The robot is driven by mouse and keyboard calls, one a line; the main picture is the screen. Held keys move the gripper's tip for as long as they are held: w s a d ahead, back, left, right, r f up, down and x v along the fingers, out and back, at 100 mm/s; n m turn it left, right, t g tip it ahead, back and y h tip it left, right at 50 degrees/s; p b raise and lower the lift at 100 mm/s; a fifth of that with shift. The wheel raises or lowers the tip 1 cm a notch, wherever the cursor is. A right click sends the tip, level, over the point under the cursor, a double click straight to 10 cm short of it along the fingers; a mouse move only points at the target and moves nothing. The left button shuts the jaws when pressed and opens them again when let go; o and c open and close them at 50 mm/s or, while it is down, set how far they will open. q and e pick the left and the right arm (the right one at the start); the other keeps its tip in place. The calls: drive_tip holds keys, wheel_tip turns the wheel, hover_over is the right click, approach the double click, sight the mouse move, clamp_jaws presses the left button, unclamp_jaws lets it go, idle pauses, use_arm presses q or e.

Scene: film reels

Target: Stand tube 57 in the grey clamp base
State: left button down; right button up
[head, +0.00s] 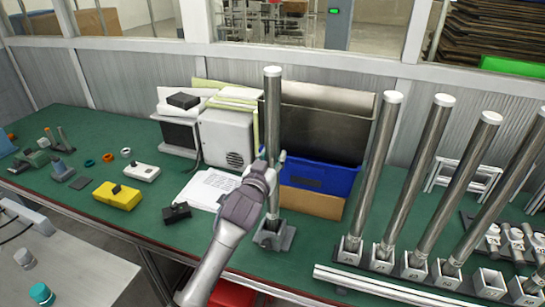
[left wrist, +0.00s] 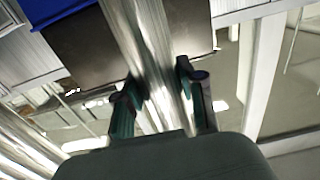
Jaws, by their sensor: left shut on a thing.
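A tall shiny metal tube (head: 272,110) with a pale cap stands upright left of the other tubes; I cannot read a number on it. Its lower end meets the grey clamp base (head: 288,238) on the green bench; I cannot tell how deep it sits. My left gripper (head: 272,178) is shut on the tube at its lower middle. In the left wrist view the two fingers (left wrist: 158,90) lie on either side of the tube (left wrist: 140,35). The gripper hides part of the tube. My right gripper is not in view.
Several similar tubes (head: 424,165) lean in square holders (head: 414,264) at the right. A blue bin (head: 322,179) and a cardboard box (head: 310,203) stand close behind the clamp base. A yellow case (head: 117,195), a black block (head: 176,213) and papers lie to the left. Metal rails (head: 380,288) lie in front right.

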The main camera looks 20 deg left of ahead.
use_arm(q)
drive_tip(key=c, duration=1)
unclamp_jaws()
drive_tip(key=shift+o, duration=0.2)
drive_tip(key=shift+f, duration=0.1)
drive_tip(key=shift+s+f, duration=0.1)
drive_tip(key=shift+f, duration=0.05)
drive_tip(key=shift+s+p, duration=0.45)
drive_tip(key=shift+s, duration=0.35)
drive_tip(key=shift+s+p, duration=0.7)
drive_tip(key=shift+s, duration=1)
drive_tip(key=s+p, duration=0.2)
drive_tip(key=s, duration=0.4)
